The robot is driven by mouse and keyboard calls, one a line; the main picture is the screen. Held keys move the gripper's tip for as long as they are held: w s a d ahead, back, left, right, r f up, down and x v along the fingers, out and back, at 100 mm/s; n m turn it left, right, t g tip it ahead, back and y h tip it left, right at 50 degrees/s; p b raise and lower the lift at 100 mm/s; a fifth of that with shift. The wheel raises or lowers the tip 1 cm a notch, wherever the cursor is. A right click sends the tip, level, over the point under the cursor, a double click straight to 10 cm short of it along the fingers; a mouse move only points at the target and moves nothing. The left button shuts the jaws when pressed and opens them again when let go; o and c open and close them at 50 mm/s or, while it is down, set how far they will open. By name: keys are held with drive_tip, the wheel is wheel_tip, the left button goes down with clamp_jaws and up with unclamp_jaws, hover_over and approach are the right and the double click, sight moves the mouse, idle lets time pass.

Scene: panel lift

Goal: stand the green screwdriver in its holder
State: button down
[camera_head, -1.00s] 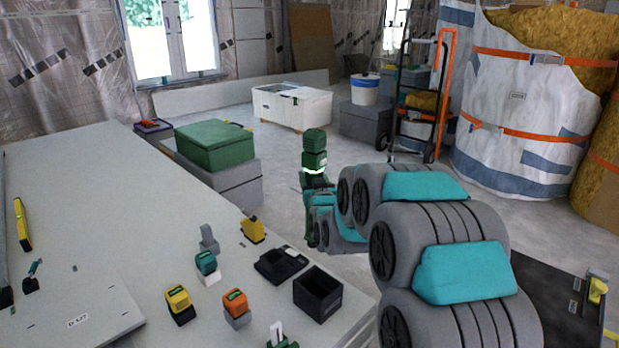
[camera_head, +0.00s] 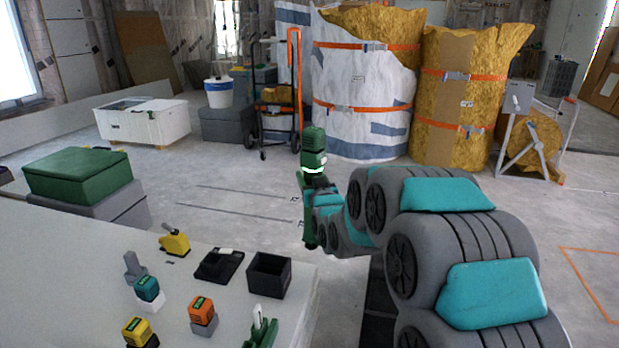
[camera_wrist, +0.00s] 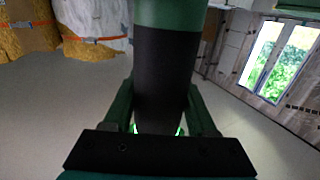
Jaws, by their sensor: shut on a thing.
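In the wrist view my gripper (camera_wrist: 160,100) has a green finger on each side of a thick cylinder, the green screwdriver (camera_wrist: 166,62), green at the top and black below. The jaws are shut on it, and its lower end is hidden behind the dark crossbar.
The pale table (camera_head: 60,270) carries a black open box (camera_head: 268,275), a black tray (camera_head: 219,265), a grey piece (camera_head: 134,268) and small yellow, teal and orange blocks (camera_head: 201,310). A green case (camera_head: 78,175) stands beyond.

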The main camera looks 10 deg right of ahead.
drive_tip(key=s+a+r+n+g+y, duration=0.1)
drive_tip(key=s+a+r+n+y, duration=0.15)
drive_tip(key=a, duration=0.45)
drive_tip(key=s+a+r+n+g+y, duration=0.1)
drive_tip(key=s+a+r+y, duration=0.2)
drive_tip(key=a, duration=0.4)
wheel_tip(320, 180, down, 7)
drive_tip(key=b, duration=0.2)
drive_tip(key=shift+a+b, duration=0.15)
drive_tip(key=shift+b, duration=0.25)
drive_tip(key=shift+h, duration=0.25)
drive_tip(key=shift+s+f+b, duration=0.15)
drive_tip(key=shift+f+b, duration=1)
drive_tip(key=shift+f, duration=1.7)
idle(2.2)
drive_tip(key=shift+c, duration=0.6)
unclamp_jaws()
